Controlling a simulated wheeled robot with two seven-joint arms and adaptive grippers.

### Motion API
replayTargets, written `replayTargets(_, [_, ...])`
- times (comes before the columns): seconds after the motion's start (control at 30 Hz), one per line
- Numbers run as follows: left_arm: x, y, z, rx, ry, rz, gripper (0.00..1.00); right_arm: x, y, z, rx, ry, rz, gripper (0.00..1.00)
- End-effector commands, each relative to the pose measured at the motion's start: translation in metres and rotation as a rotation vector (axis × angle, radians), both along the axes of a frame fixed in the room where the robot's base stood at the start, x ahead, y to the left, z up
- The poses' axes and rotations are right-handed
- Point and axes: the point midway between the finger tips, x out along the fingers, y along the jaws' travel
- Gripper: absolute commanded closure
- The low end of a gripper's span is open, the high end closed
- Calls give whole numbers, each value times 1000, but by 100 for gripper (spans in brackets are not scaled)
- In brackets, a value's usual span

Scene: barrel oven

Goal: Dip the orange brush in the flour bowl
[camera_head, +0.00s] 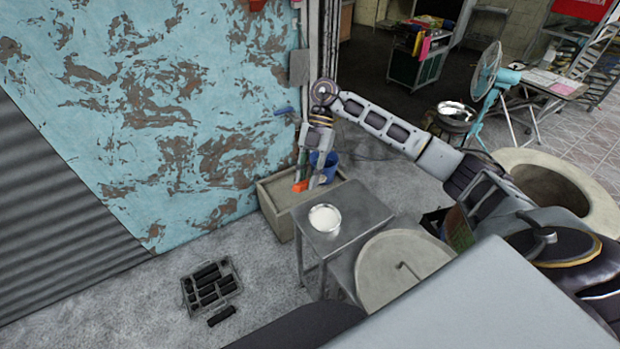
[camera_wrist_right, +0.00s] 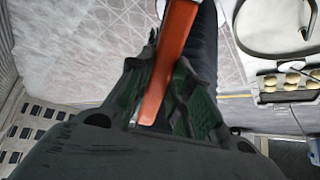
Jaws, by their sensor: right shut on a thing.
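My right gripper (camera_head: 312,184) is shut on the orange brush (camera_head: 299,187), above the concrete trough behind the small table. In the right wrist view, the orange handle (camera_wrist_right: 170,55) runs up from between the dark fingers of the gripper (camera_wrist_right: 165,95). The brush's far end is out of that view, and its bristles cannot be made out. The flour bowl (camera_head: 325,218), a round bowl with white contents, stands on the grey metal table. The gripper and brush are apart from the bowl, behind it and slightly left. My left gripper is not in view.
The grey metal table (camera_head: 357,207) holds the bowl. The concrete trough (camera_head: 275,222) and a blue bucket (camera_head: 328,165) are behind it. A round lid-like disc (camera_head: 400,268) is at the front right. A rack of dark pieces (camera_head: 211,286) lies on the floor at left.

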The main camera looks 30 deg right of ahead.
Motion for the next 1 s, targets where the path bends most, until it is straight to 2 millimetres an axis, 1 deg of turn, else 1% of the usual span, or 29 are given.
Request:
replayTargets(0.2, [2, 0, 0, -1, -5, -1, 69, 0, 2, 2, 47, 35, -189, 100])
replayTargets(0.4, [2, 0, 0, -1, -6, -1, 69, 0, 3, 2, 90, 58, -286, 100])
replayTargets(0.6, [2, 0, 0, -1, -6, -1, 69, 1, 3, 2, 121, 74, -311, 100])
replayTargets(1.0, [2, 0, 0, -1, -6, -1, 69, 1, 3, 2, 123, 75, -309, 100])
